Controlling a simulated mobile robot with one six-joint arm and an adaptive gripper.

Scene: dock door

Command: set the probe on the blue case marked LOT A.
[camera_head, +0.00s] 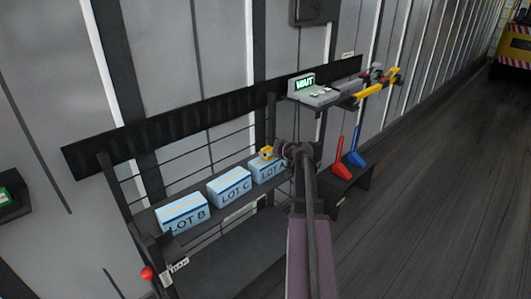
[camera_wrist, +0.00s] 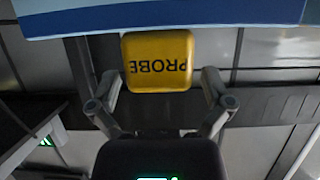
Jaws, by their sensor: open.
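The yellow probe (camera_head: 267,153) appears to stand on top of the light blue case marked LOT A (camera_head: 266,173), whose label is partly hidden by my arm. In the upside-down wrist view, the probe (camera_wrist: 158,62) shows the word PROBE, and its base meets the edge of a blue case (camera_wrist: 170,18). My gripper (camera_head: 279,151) is beside the probe. In the wrist view its fingers (camera_wrist: 162,82) are open around the probe, with a small gap showing at the right finger. Contact at the left finger cannot be told.
Blue cases LOT C (camera_head: 230,186) and LOT B (camera_head: 183,213) stand left on the same rack shelf. A ledge with a lit WAIT sign (camera_head: 305,83) and yellow tool (camera_head: 370,89) is behind right. Red (camera_head: 338,158) and blue (camera_head: 356,146) handles stand below it.

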